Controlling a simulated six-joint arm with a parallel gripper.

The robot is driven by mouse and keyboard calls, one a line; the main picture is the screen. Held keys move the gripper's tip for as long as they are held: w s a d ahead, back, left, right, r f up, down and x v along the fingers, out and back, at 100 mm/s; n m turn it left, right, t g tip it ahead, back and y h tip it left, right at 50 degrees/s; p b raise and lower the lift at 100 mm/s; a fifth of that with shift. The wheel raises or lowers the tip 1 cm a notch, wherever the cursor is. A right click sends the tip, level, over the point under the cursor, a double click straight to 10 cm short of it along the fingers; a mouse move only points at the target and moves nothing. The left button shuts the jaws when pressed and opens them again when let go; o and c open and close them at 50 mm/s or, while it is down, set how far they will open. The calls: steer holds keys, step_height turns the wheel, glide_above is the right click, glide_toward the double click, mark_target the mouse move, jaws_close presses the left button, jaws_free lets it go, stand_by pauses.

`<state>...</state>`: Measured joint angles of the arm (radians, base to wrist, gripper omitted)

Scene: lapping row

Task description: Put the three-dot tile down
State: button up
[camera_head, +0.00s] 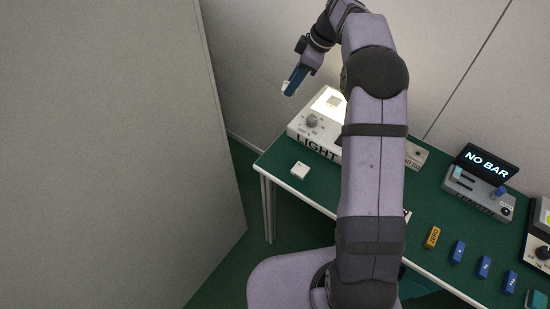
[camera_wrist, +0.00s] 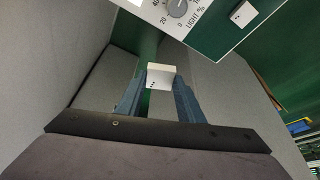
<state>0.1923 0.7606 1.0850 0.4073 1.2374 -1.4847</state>
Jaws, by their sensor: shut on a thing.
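My gripper (camera_head: 293,84) is raised beyond the left rear of the green table (camera_head: 275,156), left of the light box. In the wrist view its two blue fingers (camera_wrist: 161,92) are shut on a small white tile (camera_wrist: 163,72). Small dark dots show near the lower left of its face, seemingly three. In the head view only a white bit of this tile (camera_head: 286,86) shows at the fingertips. The held tile is in the air, apart from any surface. A second white tile (camera_head: 299,170) lies on the table's left front part; it also shows in the wrist view (camera_wrist: 243,14).
The light box (camera_head: 312,139), with a knob and lit top, stands at the table's back left. A grey device with a "NO BAR" display (camera_head: 486,163) stands to the right. Green surface around the second tile is clear.

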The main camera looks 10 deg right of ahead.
steer(key=s+a+f+n+g, duration=0.3)
steer(key=s+a+f+n, duration=0.3)
steer(key=s+n, duration=0.3)
steer(key=shift+s+a+g, duration=0.2)
steer(key=shift+s+g, duration=0.1)
steer(key=shift+s, duration=0.7)
steer(key=shift+f+p, duration=0.8)
steer(key=shift+f, duration=4.15)
steer(key=shift+f, duration=0.1)
steer(key=o, duration=1.1)
